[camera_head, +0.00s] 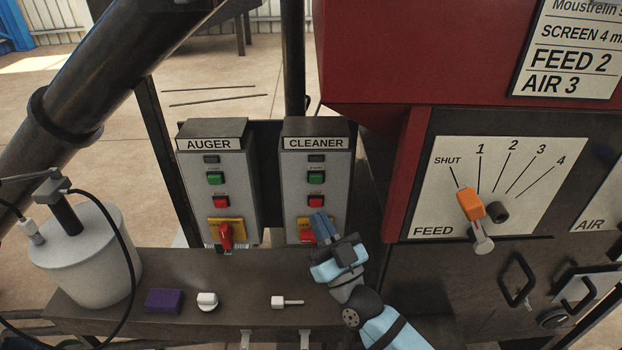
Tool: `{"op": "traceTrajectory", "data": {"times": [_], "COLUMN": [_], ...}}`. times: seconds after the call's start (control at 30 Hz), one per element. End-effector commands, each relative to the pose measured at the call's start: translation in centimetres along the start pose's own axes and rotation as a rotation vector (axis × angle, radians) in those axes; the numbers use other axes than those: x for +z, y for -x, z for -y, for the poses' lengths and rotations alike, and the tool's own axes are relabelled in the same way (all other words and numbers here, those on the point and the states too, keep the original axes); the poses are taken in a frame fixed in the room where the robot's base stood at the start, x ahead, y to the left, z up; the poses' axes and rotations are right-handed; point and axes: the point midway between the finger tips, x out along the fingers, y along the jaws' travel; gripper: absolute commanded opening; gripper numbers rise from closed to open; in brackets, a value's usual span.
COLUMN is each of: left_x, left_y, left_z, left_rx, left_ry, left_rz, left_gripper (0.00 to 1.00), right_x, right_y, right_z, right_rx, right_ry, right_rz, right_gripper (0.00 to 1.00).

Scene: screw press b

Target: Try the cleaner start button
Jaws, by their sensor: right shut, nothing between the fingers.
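The cleaner box (288,180), labelled CLEANER, stands upright behind the ledge. Its green start button (316,178) is in clear view, with a red button (316,202) below it. A red switch on a yellow plate (303,225) sits lower on the box and is partly hidden by my right gripper. My right gripper (318,216) is shut and empty, with its fingertips in front of the lower part of the cleaner box, below both buttons. I cannot tell whether it touches the box. My left gripper is not in view.
The auger box (243,190) stands to the left with similar buttons. A purple block (164,301), a white knob (207,301) and a small white-handled tool (285,302) lie on the ledge (240,285). A white canister (95,265) stands left. The feed lever (470,204) is right.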

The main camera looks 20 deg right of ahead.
Motion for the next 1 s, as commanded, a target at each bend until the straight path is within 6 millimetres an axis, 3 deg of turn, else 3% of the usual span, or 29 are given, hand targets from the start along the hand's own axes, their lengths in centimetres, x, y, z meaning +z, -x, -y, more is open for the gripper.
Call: {"op": "traceTrajectory", "data": {"times": [0.37,1.0], "left_x": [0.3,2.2], "left_y": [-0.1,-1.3], "left_z": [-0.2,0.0], "left_rx": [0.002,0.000], "left_ry": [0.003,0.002], "left_rz": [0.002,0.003], "left_gripper": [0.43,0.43], "right_x": [0.3,4.2], "right_y": [-0.3,-5.6], "right_z": [-0.2,-4.1], "right_rx": [-0.001,-0.001], "right_ry": [0.000,0.001], "right_rz": [0.000,0.000], "right_gripper": [0.00,0.00]}}
